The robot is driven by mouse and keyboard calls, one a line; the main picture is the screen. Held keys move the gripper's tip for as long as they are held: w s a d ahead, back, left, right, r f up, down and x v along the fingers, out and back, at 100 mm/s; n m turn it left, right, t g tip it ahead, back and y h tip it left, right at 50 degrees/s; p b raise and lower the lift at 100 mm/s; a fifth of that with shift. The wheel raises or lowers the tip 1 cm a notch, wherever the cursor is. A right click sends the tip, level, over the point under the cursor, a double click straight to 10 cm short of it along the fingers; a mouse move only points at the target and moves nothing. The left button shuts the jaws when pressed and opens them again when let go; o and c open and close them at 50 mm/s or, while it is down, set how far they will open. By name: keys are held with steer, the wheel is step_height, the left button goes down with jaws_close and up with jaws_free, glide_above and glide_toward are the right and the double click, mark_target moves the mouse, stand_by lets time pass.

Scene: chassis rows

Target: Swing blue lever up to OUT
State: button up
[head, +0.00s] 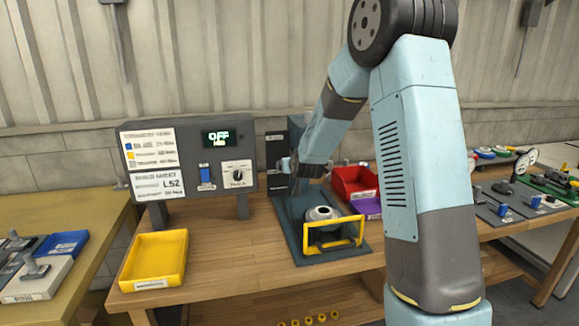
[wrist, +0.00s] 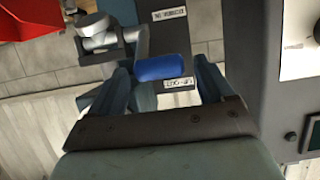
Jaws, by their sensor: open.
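A blue lever handle (wrist: 162,68) shows in the wrist view in front of a dark plate, beside a small label (wrist: 178,84) that seems to read UP-OUT. My gripper (wrist: 161,80) is open, with one finger on each side of the blue handle in that view; I cannot tell whether either finger touches it. In the head view my gripper (head: 297,184) is at the dark, labelled plate (head: 276,148) of the teal press fixture, right of the control panel. The blue handle is hidden there behind my gripper.
The control panel (head: 150,150) with an OFF display and its own blue switch (head: 206,176) stands close on the left. A yellow guard frame (head: 335,234) and round part (head: 320,213) are on the fixture base. Yellow (head: 155,260) and red (head: 352,182) bins flank it.

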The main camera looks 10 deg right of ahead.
steer(key=v, duration=0.9)
steer(key=shift+s, duration=0.3)
steer(key=shift+r, duration=0.1)
steer(key=shift+c, duration=0.4)
